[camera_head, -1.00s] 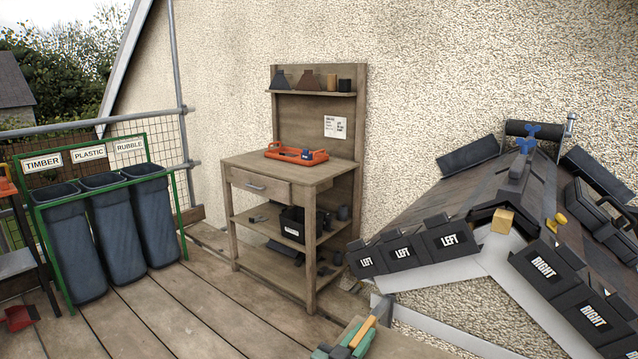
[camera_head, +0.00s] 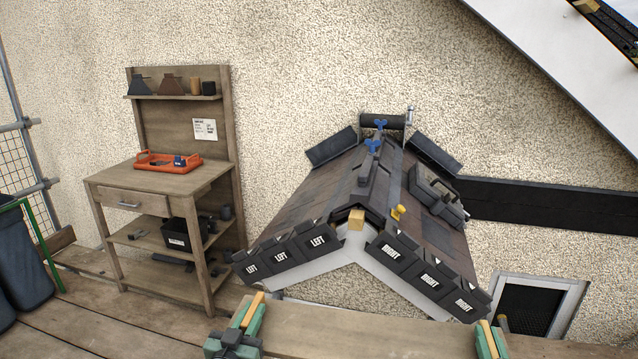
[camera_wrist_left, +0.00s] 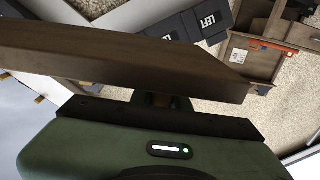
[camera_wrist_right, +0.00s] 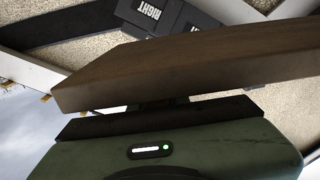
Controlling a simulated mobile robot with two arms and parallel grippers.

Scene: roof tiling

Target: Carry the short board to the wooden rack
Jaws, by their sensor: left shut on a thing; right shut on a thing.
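The short board (camera_head: 365,332) is a plain brown plank held level across the bottom of the head view. My left gripper (camera_head: 242,318) is shut on its left end, and my right gripper (camera_head: 490,340) is shut on its right end. The board also spans the left wrist view (camera_wrist_left: 120,62) and the right wrist view (camera_wrist_right: 190,68), close in front of each gripper. The fingertips are mostly hidden behind it in the wrist views. A wooden unit with a drawer and shelves (camera_head: 160,190) stands at the left; I cannot tell whether it is the wooden rack.
A small tiled roof (camera_head: 330,200) with tiles marked LEFT and RIGHT stands ahead, beyond the board. An orange tray (camera_head: 168,163) sits on the wooden unit. Dark bins (camera_head: 25,260) stand at the far left. Plank floor (camera_head: 130,325) is clear at the lower left.

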